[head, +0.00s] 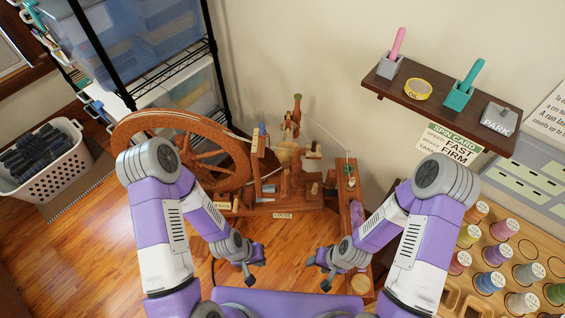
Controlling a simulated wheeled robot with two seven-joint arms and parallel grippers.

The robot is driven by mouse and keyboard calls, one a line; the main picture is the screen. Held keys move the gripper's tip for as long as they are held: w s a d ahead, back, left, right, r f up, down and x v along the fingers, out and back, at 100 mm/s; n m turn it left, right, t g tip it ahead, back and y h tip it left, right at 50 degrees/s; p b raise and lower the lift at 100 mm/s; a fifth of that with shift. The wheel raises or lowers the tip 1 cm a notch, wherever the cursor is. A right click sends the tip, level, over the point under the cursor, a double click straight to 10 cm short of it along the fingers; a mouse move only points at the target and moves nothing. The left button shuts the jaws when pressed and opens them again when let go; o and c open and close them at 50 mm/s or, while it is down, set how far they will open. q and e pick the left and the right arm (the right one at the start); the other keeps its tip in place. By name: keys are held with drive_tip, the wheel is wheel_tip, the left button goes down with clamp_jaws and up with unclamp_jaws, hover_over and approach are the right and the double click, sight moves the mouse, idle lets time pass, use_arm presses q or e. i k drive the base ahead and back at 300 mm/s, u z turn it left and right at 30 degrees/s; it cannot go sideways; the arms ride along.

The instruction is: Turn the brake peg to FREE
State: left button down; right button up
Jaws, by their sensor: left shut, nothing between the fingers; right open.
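A wooden spinning wheel (133,127) stands against the wall in the middle left of the head view, its large round wheel at the left and its posts and base at the right. Small wooden pegs and cream labels sit on its frame; the lettering is too small to read surely, and I cannot tell which peg is the brake peg or how it is turned. My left gripper (250,273) is shut and empty, in front of the wheel's base and apart from it. My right gripper (321,273) is open and empty, beside a narrow wooden bench.
A wall shelf (440,107) at upper right holds colored holders, a yellow tin and a grey PARK block. A spool rack (480,250) stands at the right. A wire shelf (165,70) and white basket (58,165) are at the left.

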sight(313, 149)
drive_tip(key=u, duration=0.95)
drive_tip(key=i, duration=0.4)
drive_tip(key=z, duration=0.05)
